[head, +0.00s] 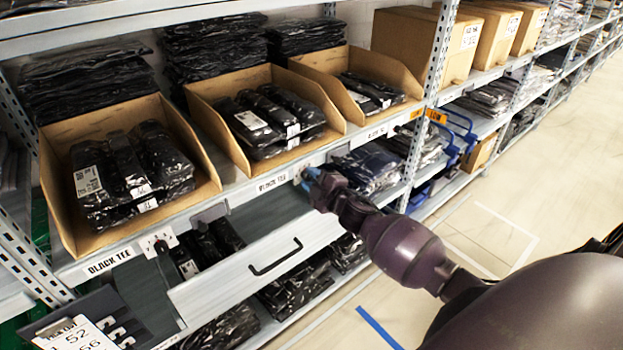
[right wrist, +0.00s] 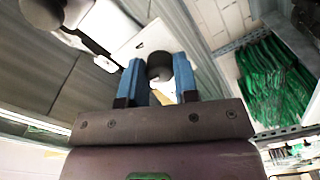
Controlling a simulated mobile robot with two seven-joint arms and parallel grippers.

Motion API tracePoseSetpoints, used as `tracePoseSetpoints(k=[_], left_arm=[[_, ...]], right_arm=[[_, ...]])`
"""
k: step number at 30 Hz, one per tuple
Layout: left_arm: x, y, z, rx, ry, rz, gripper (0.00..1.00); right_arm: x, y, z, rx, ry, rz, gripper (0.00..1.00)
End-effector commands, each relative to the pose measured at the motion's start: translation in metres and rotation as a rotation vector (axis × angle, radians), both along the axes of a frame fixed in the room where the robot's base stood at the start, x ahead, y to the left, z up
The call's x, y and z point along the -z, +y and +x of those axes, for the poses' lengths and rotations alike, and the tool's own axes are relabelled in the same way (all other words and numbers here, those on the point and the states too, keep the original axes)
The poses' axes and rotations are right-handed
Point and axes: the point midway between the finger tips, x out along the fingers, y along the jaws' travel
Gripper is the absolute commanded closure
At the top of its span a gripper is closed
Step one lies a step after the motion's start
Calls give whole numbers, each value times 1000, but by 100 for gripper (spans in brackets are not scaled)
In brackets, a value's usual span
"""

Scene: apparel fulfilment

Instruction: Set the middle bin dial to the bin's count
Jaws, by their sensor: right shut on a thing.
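The middle bin (head: 215,130) is an open cardboard bin on the shelf, holding a few dark plastic-wrapped garments (head: 285,105) with white labels. My right gripper (head: 309,180) is at the shelf edge just below and right of this bin, beside a label strip (head: 272,184). In the right wrist view its blue fingers (right wrist: 160,85) are closed around a dark round dial knob (right wrist: 159,64) on a white plate (right wrist: 140,42). The dial's setting cannot be read; the gripper hides it in the head view. My left gripper is not in view.
A left bin (head: 60,200) has its own dial (head: 158,241) and a "BLACK TEE" label; a right bin (head: 335,65) stands beyond. A drawer front with a black handle (head: 275,257) juts out below. A sheet with numbers (head: 75,335) is at lower left. The aisle floor (head: 500,190) is clear.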

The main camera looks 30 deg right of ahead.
Motion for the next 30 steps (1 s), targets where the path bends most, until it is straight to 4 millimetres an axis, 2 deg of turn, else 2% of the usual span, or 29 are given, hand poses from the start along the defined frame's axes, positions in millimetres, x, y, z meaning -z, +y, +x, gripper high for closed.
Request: tracePoseSetpoints(k=[1,2,6,17,23,30], left_arm=[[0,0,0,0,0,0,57],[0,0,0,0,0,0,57],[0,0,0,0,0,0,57],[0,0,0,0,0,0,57],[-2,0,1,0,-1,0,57],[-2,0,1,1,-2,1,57]], right_arm=[[1,0,0,0,1,1,95],[1,0,0,0,1,1,67],[0,0,0,0,1,1,46],[1,0,-4,0,1,1,46],[1,-3,-28,0,1,1,46],[1,-6,-69,0,2,2,46]])
